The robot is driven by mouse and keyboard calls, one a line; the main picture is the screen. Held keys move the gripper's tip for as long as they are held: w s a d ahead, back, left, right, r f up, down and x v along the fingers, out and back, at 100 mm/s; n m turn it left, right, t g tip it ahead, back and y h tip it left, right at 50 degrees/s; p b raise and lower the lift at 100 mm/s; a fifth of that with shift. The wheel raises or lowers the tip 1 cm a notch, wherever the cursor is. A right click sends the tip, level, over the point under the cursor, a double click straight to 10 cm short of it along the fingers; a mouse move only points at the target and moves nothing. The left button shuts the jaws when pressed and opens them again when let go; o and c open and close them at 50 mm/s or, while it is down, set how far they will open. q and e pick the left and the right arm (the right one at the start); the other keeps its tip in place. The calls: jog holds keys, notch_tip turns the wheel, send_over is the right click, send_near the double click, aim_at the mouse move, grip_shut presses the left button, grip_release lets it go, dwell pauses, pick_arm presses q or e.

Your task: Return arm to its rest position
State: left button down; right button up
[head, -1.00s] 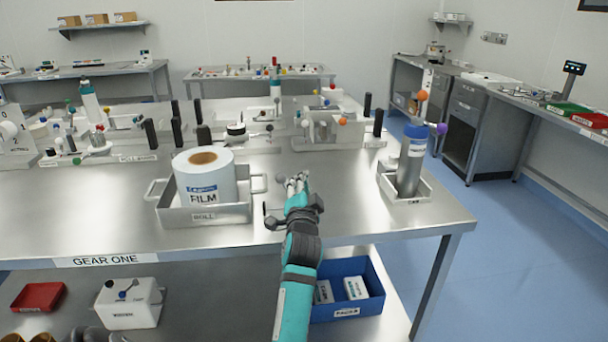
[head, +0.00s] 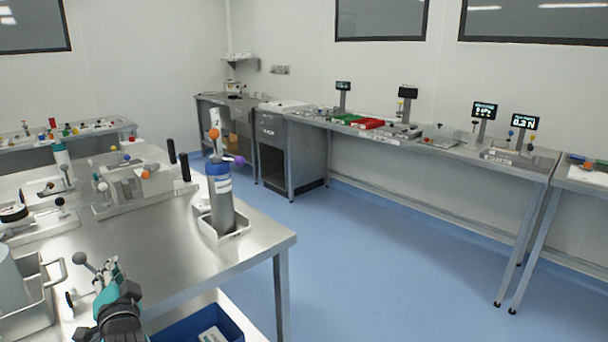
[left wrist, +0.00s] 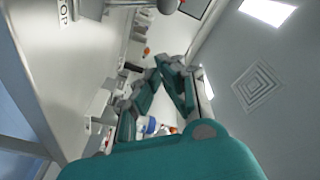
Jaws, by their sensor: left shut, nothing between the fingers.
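My left gripper (head: 108,272) shows at the lower left of the head view, in front of the steel table's (head: 190,262) near edge area. Its teal and grey fingers are together and hold nothing. In the left wrist view, teal and dark grey finger parts (left wrist: 165,88) show past a large teal body part of mine. My right gripper is not in view.
A grey bottle with a blue cap (head: 220,195) stands in a small tray at the table's right. A steel tray (head: 30,300) is cut off at the left. A blue bin (head: 190,328) sits below. Blue floor (head: 370,260) is free at right.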

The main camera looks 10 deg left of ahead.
pick_arm(q)
jog(key=s+d+f+g+h, duration=0.2)
jog(key=s+d+f+h, duration=0.3)
jog(key=f, duration=0.4)
jog(key=s+d+f+g+h, duration=0.2)
jog(key=s+d+f, duration=0.4)
jog(key=d+f, duration=0.15)
jog(key=s+d+f+g+h, duration=0.3)
jog(key=s+d+f, duration=0.25)
jog(key=s, duration=0.35)
jog(key=s+d+f+g+h, duration=0.2)
jog(key=s+d+f+g, duration=0.3)
jog(key=s, duration=0.4)
notch_tip(320, 180, down, 23)
jog(key=d, duration=0.1)
jog(key=s+a+f+g, duration=0.1)
jog(key=s+a+f, duration=0.1)
jog(key=s+f, duration=1.5)
jog(key=shift+s+a+f, duration=0.4)
jog(key=shift+s, duration=0.05)
